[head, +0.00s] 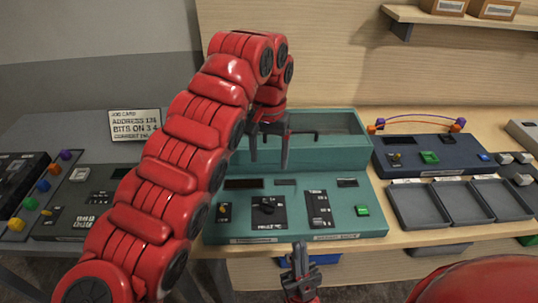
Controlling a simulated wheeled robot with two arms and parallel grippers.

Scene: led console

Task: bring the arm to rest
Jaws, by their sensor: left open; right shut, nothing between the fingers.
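My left arm comes in from the lower left as a red segmented arm and bends over the teal console (215,228). My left gripper (270,160) points down in front of the console's upright back part, with its dark fingers apart and empty. My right gripper (299,250) is at the console's front edge, low in the picture, with its fingers together and nothing held. The console's panel shows a black dial (267,207), a slotted black strip (319,207), a yellow-tipped switch (225,212) and a green button (362,210). My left arm hides part of the console's left side.
A job card (135,124) stands at the back left. Dark panels with coloured knobs (43,186) lie at the left. At the right are a dark blue box (415,162) with an orange and a purple cable, and grey trays (469,201). A wall shelf (460,16) holds boxes.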

